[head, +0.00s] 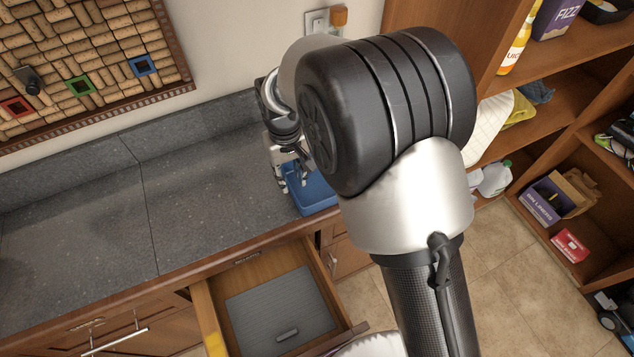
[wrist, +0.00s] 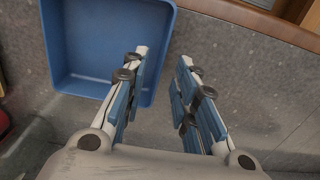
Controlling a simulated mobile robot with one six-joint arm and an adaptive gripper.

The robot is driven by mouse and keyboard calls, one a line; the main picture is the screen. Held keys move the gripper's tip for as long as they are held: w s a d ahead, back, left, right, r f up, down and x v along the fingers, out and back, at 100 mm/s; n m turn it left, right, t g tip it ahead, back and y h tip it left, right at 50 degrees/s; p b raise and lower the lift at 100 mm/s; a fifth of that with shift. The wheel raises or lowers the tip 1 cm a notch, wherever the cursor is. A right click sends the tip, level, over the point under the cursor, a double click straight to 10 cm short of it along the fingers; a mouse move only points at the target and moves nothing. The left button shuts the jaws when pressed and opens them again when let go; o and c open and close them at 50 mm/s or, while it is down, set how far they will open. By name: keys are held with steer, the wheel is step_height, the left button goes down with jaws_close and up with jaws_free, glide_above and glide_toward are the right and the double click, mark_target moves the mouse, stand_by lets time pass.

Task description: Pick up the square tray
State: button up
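The square tray is a blue, open box on the counter, and in the head view its visible part (head: 318,199) shows near the counter's front edge, partly hidden by my arm. In the wrist view the tray (wrist: 84,88) fills the upper left, and its inside looks empty. My gripper (wrist: 165,56) is open, with nothing between its pads but the view of the tray's right wall and counter. Its left finger overlaps the tray's inside and its right finger is outside the right wall. I cannot tell if either touches. In the head view my gripper (head: 284,174) is at the tray's left side.
The dark grey counter (head: 80,220) is clear to the left. An open drawer (head: 240,316) with a grey bottom juts out below the counter. A wooden shelf unit (head: 560,90) with boxes and bottles stands at the right. A cork board (head: 90,50) hangs on the wall.

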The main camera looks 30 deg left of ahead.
mark_target(290, 185)
steer(key=f, duration=0.1)
steer(key=f+b, duration=0.1)
steer(key=f, duration=0.3)
steer(key=shift+a, duration=0.25)
steer(key=shift+c, duration=0.4)
jaws_close()
